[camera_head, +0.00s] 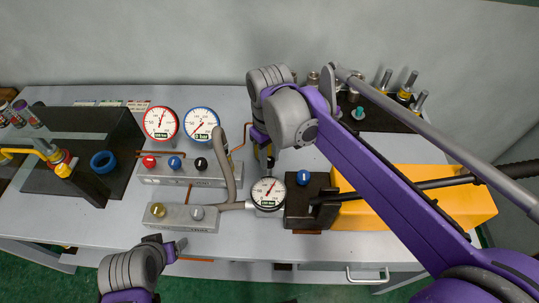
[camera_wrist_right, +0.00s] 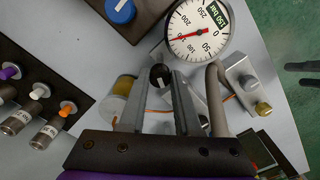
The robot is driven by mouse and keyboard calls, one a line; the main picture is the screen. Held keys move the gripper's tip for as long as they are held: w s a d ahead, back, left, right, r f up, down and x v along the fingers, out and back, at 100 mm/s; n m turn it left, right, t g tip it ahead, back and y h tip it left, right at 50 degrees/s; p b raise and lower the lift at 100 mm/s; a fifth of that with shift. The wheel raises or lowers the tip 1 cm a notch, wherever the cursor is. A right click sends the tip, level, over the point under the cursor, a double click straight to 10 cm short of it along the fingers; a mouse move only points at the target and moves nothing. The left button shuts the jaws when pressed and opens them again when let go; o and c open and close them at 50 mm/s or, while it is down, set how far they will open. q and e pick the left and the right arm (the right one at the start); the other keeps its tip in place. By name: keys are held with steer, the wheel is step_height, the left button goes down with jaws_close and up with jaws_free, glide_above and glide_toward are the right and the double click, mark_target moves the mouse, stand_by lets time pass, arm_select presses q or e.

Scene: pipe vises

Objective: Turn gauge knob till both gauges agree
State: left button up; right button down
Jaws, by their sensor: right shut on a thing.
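A white dial gauge (camera_head: 268,192) stands at the front middle of the bench; in the right wrist view its display (camera_wrist_right: 213,15) reads 150 bar. A red-rimmed gauge (camera_head: 161,122) and a blue-rimmed gauge (camera_head: 202,123) stand behind the manifold; their displays are too small to read surely. My right gripper (camera_wrist_right: 167,76) is shut on a small black knob (camera_wrist_right: 159,74) close beside the white gauge.
A manifold (camera_head: 148,180) carries red, blue and black knobs. A grey hose (camera_head: 228,165) curves beside the white gauge. A dark block with a blue knob (camera_head: 303,177) and a yellow case (camera_head: 460,205) stand to the right. A dark vise (camera_head: 105,125) fills the left.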

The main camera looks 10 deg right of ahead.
mark_target(270, 160)
steer(key=c, duration=0.6)
jaws_free()
step_height(270, 160, up, 11)
steer(key=shift+p, duration=0.35)
steer(key=shift+f, duration=0.1)
